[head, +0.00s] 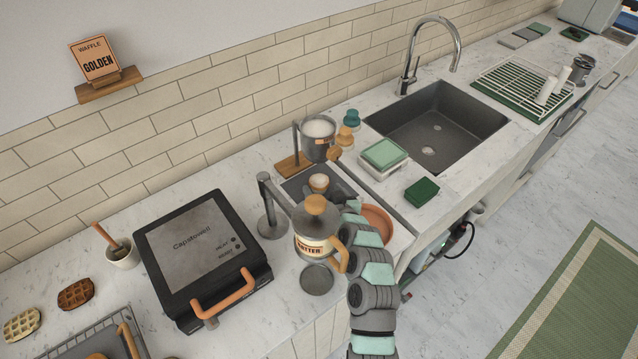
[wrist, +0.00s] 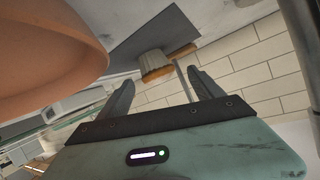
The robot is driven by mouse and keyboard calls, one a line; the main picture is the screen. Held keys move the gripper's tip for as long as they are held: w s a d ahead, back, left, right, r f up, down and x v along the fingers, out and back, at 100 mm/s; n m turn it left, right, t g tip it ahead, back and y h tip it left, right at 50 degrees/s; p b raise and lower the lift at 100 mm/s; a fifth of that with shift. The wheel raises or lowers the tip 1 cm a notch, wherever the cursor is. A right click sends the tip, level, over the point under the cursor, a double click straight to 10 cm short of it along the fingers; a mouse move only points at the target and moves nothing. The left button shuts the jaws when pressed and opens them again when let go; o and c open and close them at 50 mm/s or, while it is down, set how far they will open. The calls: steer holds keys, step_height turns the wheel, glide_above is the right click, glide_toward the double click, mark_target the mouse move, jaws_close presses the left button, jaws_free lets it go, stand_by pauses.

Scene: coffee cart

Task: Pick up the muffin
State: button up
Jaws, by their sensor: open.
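The muffin (head: 319,182) is small, with a brown top and a pale case, and stands upright on a dark flat mat (head: 342,190) on the counter. In the wrist view, which is turned over, the muffin (wrist: 156,66) shows beyond my fingertips, roughly between them. My gripper (wrist: 160,84) is open with nothing between its fingers, and a gap separates it from the muffin. In the head view my arm reaches in from the bottom. The gripper end there is partly hidden behind the batter dispenser (head: 316,243), to the lower right of the muffin.
A terracotta plate (head: 377,222) lies beside my arm and fills the upper left of the wrist view (wrist: 45,45). A green scale (head: 384,153) is to the right and a waffle maker (head: 200,250) to the left.

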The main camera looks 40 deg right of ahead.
mark_target(322, 186)
steer(key=shift+w+d+f, duration=0.25)
steer(key=shift+w+f, duration=0.1)
steer(key=shift+w, duration=0.15)
steer(key=shift+d+x, duration=0.2)
steer(key=shift+x, duration=1.9)
steer(key=c, duration=1.6)
steer(key=shift+o, duration=0.2)
steer(key=shift+r, duration=0.15)
